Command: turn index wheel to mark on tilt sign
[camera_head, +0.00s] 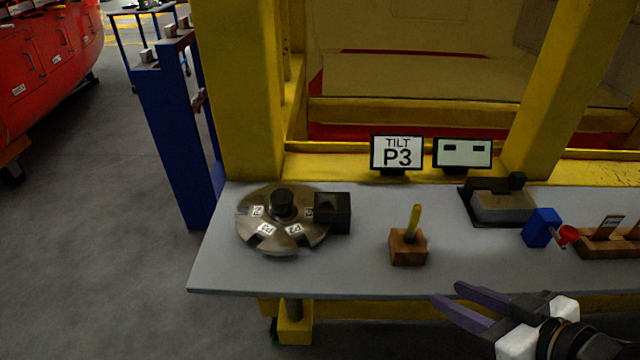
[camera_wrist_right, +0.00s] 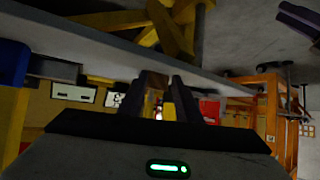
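The index wheel (camera_head: 270,244), a notched metal disc with white labels, lies at the left of the bench. A black block (camera_head: 333,212) sits at the wheel's right rim. The tilt sign (camera_head: 397,153) reads "TILT P3". My right gripper (camera_head: 448,292) is open and empty over the bench's front edge, to the right of the wheel and apart from it. Its separated fingers show in the right wrist view (camera_wrist_right: 168,95). Dark fingers (camera_wrist_right: 298,20) there look like my left gripper; their opening is unclear.
A wooden block with a yellow peg (camera_head: 408,248) stands between wheel and right gripper. A second sign (camera_head: 463,154), a grey block in a dark holder (camera_head: 503,205), and a blue block with a red knob (camera_head: 541,228) stand farther right. Yellow posts (camera_head: 238,100) rise behind the bench (camera_head: 350,275).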

